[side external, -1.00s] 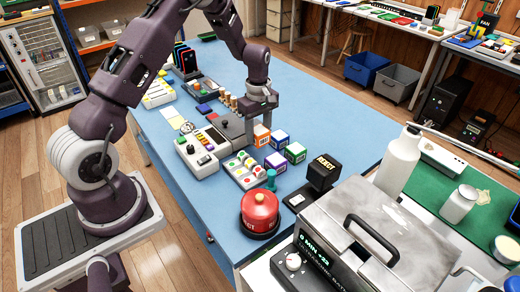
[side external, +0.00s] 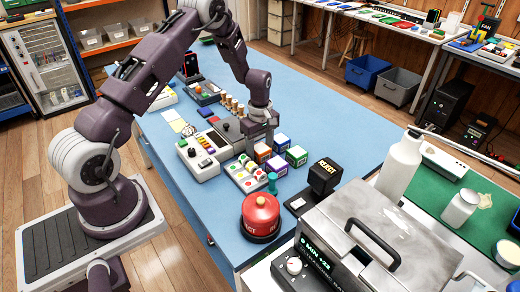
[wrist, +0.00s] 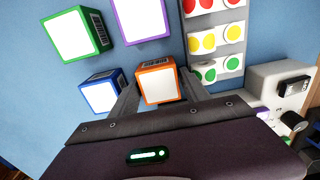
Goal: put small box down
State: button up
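My gripper (wrist: 160,85) points down at the work table, with one finger against each side of a small white-faced box with orange edges (wrist: 157,82). It appears shut on this box. In the side external view, my gripper (side external: 262,140) is low over the table and the orange-edged box (side external: 262,153) shows just below it, low at or near the table surface. I cannot tell whether its underside touches the table.
Blue-edged (side external: 281,143), green-edged (side external: 296,156) and purple-edged (side external: 277,166) boxes stand close by. A red can-shaped button (side external: 260,216) is nearer the camera.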

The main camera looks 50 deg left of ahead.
notch_tip(320, 180, up, 13)
notch_tip(320, 180, up, 14)
jog(key=m+t, duration=0.2)
jog(key=m, duration=0.4)
send_over(260, 148)
jog(key=s+d, duration=0.7)
jog(key=d, duration=0.1)
jog(key=s+d+r+m+t, duration=0.1)
jog(key=s+d+r+m, duration=0.1)
jog(key=s+m, duration=0.4)
jog(key=s+d+r+m+t, duration=0.2)
jog(key=s+d+m, duration=0.3)
jog(key=s, duration=0.9)
jog(key=shift+s+d+r+m+t, duration=0.15)
jog(key=shift+s+r+m+t, duration=0.2)
jog(key=shift+r+m, duration=0.2)
